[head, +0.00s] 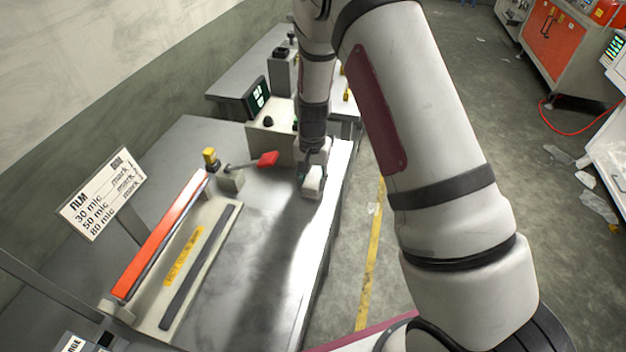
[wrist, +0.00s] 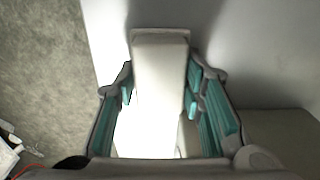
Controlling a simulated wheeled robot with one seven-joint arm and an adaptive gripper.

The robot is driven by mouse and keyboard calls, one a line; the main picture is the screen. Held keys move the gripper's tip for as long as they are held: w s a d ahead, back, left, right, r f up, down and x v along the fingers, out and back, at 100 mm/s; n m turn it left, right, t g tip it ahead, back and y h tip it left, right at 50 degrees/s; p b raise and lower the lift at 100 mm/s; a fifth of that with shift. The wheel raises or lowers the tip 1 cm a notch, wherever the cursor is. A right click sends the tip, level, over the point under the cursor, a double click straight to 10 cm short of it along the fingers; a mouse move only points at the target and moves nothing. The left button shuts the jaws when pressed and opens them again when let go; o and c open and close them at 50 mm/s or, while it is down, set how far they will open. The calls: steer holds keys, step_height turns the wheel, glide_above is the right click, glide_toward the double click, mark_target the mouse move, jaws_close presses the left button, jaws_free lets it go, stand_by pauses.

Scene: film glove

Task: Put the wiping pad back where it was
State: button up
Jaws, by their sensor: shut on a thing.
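The wiping pad (head: 312,188) is a pale, block-shaped piece at the far right part of the grey metal table (head: 265,215), near its right edge. My gripper (head: 312,172) points down over it and is shut on it. In the wrist view the pad (wrist: 160,75) lies between the teal-lined fingers of my gripper (wrist: 160,98). The pad's underside is hidden, so I cannot tell whether it touches the table top.
A red-handled lever (head: 265,159) and a beige box (head: 270,142) stand close by on the left. An orange-barred sealer (head: 160,240) and a film sign (head: 101,193) are at the left. The table top between the sealer and right edge is clear.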

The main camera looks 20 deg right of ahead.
steer(key=shift+f, duration=0.15)
steer(key=o, duration=1.1)
step_height(320, 180, up, 12)
steer(key=b, duration=0.2)
step_height(320, 180, up, 10)
steer(key=n+t, duration=0.1)
glide_above(312, 180)
steer(key=s, duration=0.4)
steer(key=s+r+n+t, duration=0.2)
steer(key=s+r, duration=0.4)
steer(key=s, duration=0.5)
steer(key=s+r+n+t, duration=0.2)
steer(key=s+r, duration=0.4)
steer(key=s, duration=0.5)
steer(key=shift+n+t, duration=0.3)
steer(key=shift+n, duration=0.6)
steer(key=shift+r, duration=0.1)
